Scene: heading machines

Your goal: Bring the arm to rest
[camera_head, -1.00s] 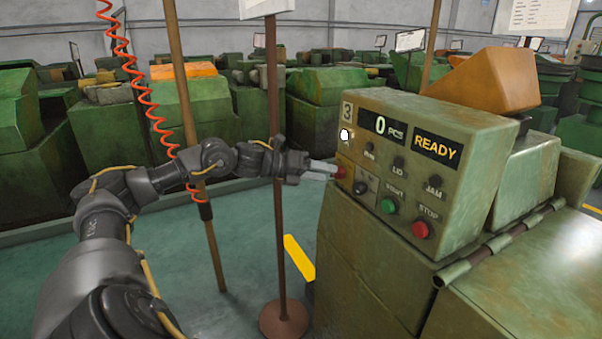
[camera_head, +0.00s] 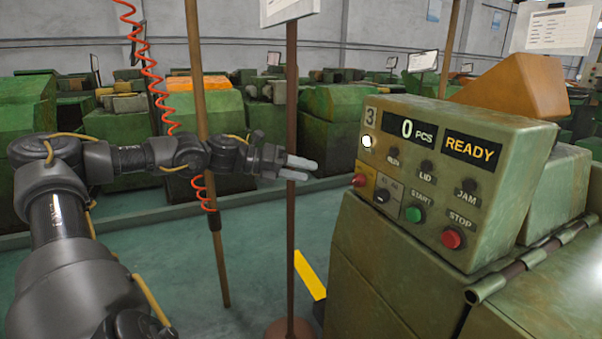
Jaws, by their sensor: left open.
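My left arm (camera_head: 90,160) comes in from the left and reaches across the middle of the head view. My left gripper (camera_head: 300,169) is open and empty, with its two pale fingers pointing right. It is in the air, to the left of the green control box (camera_head: 455,175) and apart from it. A red button (camera_head: 359,181) on a yellow plate is the nearest control to the fingertips. The box display reads 0 PCS and READY, and a white lamp (camera_head: 367,141) is lit. My right gripper is not in view.
A brown post (camera_head: 291,235) on a round base (camera_head: 290,329) and a wooden pole (camera_head: 218,262) stand close to my forearm. A red coiled cord (camera_head: 157,92) hangs beside them. Green machines (camera_head: 345,113) line the back. Green floor (camera_head: 150,255) lies open below the arm.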

